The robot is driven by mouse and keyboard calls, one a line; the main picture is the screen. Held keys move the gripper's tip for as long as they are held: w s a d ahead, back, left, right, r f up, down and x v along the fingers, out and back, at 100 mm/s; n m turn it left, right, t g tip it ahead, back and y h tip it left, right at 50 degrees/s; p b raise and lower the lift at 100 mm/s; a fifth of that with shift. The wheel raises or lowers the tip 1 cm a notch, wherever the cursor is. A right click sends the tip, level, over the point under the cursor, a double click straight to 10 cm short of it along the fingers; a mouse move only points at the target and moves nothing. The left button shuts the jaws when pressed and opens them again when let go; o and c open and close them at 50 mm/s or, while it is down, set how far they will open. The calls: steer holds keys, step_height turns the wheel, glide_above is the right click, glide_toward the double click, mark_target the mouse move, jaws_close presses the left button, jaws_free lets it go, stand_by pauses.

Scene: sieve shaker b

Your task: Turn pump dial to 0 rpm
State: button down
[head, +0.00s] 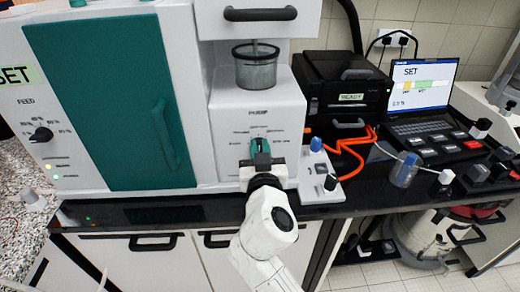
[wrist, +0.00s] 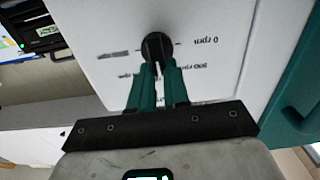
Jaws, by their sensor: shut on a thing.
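The pump dial (wrist: 157,43) is a dark round knob on a white front panel (wrist: 110,50) in the wrist view. My gripper (wrist: 158,66) has its teal fingers shut on the dial from the front. The panel print appears upside down in that view, with a "0 rpm" mark (wrist: 206,43) to the right of the dial and other rpm marks around it.
A large white cabinet with a teal door (head: 110,100) stands left of the pump unit. A grey cup (head: 256,70) sits on the unit's ledge. To the right are a small switch box (head: 318,170), orange cables (head: 352,150), a black device (head: 345,85) and a laptop (head: 425,85).

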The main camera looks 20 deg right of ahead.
steer(key=shift+w+a+f+n+p, duration=0.1)
steer(key=shift+a+f+n+p, duration=0.15)
steer(key=shift+n, duration=2.7)
steer(key=shift+w+a+f+n+p, duration=0.15)
steer(key=shift+a+f+n, duration=0.25)
steer(key=shift+n, duration=2.6)
steer(key=shift+w+a+f+n+p, duration=0.1)
steer(key=shift+a+f+n+p, duration=0.15)
steer(key=shift+n, duration=2.7)
steer(key=shift+f, duration=0.1)
steer(key=c, duration=1.1)
jaws_free()
steer(key=shift+s, duration=0.1)
